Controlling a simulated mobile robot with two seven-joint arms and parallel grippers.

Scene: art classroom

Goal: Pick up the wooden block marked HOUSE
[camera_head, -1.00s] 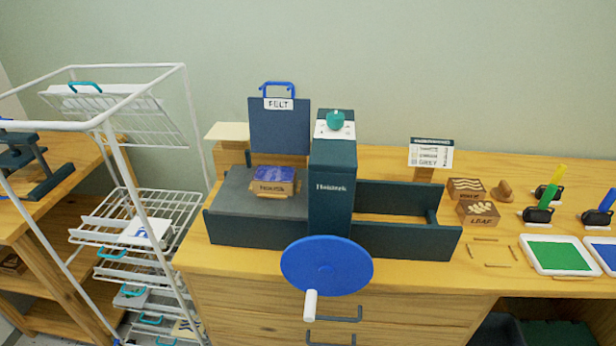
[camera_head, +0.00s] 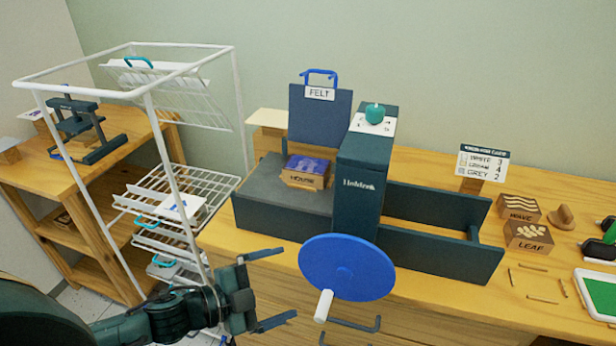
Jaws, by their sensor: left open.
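The wooden block marked HOUSE (camera_head: 302,181) lies on the dark grey bed (camera_head: 275,200) of the press, left of the press's upright housing. Its top is blue-purple and its lettered side faces me. My left gripper (camera_head: 268,288) is open and empty, with its two fingers pointing right. In the picture it is below and left of the block, in front of the desk and apart from the block. My right gripper is not in view.
The press (camera_head: 362,190) has a large blue hand wheel (camera_head: 347,267) at its front. A white wire rack (camera_head: 168,130) stands left of the desk, close to my left arm. The blocks marked WAVE (camera_head: 519,207) and LEAF (camera_head: 528,236) lie at the right.

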